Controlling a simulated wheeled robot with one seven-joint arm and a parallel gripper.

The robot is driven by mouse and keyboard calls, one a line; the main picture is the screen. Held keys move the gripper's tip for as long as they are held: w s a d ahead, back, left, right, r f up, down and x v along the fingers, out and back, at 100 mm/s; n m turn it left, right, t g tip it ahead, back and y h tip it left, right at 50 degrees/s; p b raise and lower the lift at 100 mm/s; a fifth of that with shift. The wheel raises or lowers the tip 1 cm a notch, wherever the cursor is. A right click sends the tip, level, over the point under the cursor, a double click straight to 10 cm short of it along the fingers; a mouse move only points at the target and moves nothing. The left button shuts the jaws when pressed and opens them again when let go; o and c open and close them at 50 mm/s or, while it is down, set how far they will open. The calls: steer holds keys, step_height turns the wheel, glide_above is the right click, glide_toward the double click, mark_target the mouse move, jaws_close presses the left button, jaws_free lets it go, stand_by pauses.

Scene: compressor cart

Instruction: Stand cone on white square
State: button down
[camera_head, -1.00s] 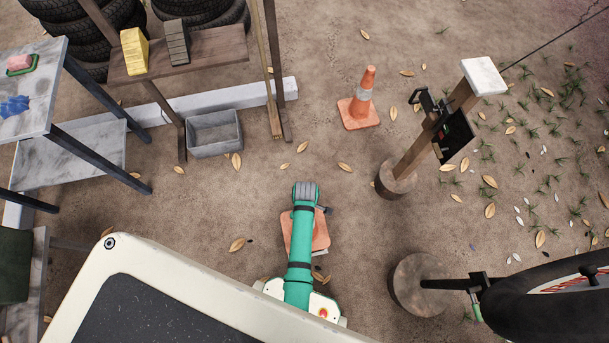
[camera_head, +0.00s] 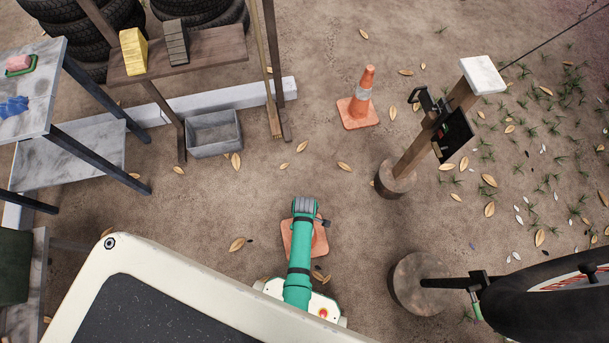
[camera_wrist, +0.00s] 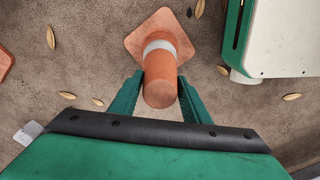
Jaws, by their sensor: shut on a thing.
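The held orange cone shows in the wrist view (camera_wrist: 160,75) with its white band, and its square base spreads out below. In the head view its base (camera_head: 290,238) shows around my arm. My gripper (camera_wrist: 160,88) is shut on the cone near its top, one green finger on each side. The cone looks upright; whether its base touches the ground I cannot tell. No white square is clearly visible on the ground; the area under the base is hidden. A small pale patch (camera_wrist: 27,133) lies at the left in the wrist view.
Another orange cone (camera_head: 362,99) stands farther back. A post on a round foot (camera_head: 396,181) stands to the right, with another round foot (camera_head: 415,283) nearer. A grey bin (camera_head: 214,134) and a wooden bench (camera_head: 205,55) are at the left. Open ground lies between.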

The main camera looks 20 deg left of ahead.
steer(key=shift+w, duration=0.1)
steer(key=c, duration=1)
jaws_free()
steer(key=shift+f, duration=0.1)
step_height(320, 180, up, 12)
steer(key=shift+r, duration=0.15)
steer(key=s+d+r+m+t, duration=0.3)
steer(key=s+r+m+t, duration=0.1)
steer(key=r, duration=0.7)
steer(key=s+d+r+m+t, duration=0.4)
steer(key=r+m+t, duration=0.2)
steer(key=r, duration=0.6)
steer(key=s+d+r+m+t, duration=0.3)
steer(key=s+r+m+t, duration=0.2)
steer(key=r, duration=0.7)
steer(key=shift+s+d+r+m, duration=0.1)
steer(key=shift+d+m, duration=0.1)
steer(key=shift+m, duration=0.2)
